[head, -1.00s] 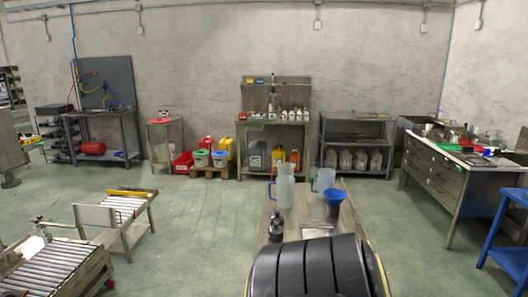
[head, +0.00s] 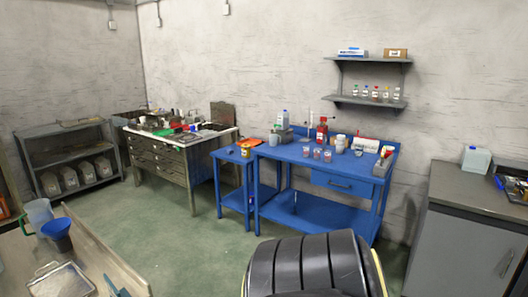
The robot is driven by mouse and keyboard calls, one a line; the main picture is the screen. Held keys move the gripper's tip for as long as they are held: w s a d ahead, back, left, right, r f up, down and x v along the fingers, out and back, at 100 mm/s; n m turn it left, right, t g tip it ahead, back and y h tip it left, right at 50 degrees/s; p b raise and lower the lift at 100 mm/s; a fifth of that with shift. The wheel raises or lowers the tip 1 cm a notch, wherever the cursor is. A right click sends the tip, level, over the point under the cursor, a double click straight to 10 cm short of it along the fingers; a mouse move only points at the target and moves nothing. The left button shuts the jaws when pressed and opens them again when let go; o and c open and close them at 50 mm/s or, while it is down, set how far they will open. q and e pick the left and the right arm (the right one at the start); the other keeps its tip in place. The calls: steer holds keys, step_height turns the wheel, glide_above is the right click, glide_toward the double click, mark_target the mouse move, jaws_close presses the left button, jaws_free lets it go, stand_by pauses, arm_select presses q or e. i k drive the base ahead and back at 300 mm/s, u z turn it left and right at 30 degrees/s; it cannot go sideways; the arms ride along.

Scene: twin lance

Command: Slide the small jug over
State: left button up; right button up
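I cannot tell for certain whether this is the small jug. Neither of my grippers is in view.
A metal tray (head: 63,280) lies on the wooden table, nearer than the funnel. A blue workbench (head: 290,152) with bottles and cups stands at the centre. Drawers (head: 160,160) and grey shelves (head: 75,150) are at left, a grey cabinet (head: 460,245) at right. Green floor (head: 200,245) is open between.

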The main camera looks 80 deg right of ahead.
mark_target(272, 138)
steer(key=z, duration=2.35)
steer(key=i, duration=1.85)
steer(key=z, duration=1)
